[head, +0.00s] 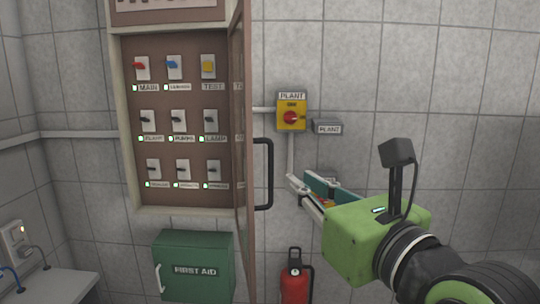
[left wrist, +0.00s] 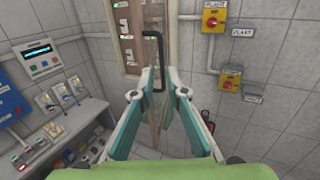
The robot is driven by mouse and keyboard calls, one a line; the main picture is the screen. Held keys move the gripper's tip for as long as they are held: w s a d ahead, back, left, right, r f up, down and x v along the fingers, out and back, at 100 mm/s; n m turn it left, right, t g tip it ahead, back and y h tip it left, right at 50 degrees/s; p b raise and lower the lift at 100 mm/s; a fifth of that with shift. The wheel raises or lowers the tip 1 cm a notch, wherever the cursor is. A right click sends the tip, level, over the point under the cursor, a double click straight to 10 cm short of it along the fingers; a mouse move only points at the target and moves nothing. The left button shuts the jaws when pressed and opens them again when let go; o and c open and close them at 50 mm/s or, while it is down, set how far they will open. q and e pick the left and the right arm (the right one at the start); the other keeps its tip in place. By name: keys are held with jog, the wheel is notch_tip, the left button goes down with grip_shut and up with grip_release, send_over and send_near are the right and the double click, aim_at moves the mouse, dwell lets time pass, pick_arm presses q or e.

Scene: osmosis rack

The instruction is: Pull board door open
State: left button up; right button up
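The board (head: 124,100) hangs on the tiled wall at the left of the head view, its switches exposed. Its brown door (head: 243,120) stands open, swung out from the board's right side and seen nearly edge-on. A black handle (head: 269,175) sticks out on the door's right-hand face. My left gripper (head: 300,186) is right of the handle, apart from it in the head view. In the left wrist view its teal fingers (left wrist: 156,73) are spread, with the handle (left wrist: 147,36) beyond and between the tips; contact is not clear. My right gripper is not in view.
A green first aid box (head: 195,265) hangs below the board, and a red extinguisher (head: 295,283) stands below right. A bench (left wrist: 65,125) is at left.

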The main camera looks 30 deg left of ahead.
aim_at(271, 161)
pick_arm(q)
jog(key=p+x, duration=0.5)
jog(key=x, duration=0.7)
jog(key=shift+w+a+r+p, duration=0.1)
jog(key=shift+a+p, duration=0.05)
jog(key=shift+p, duration=0.15)
jog(key=shift+w+a, duration=0.35)
jog(key=shift+a, duration=0.25)
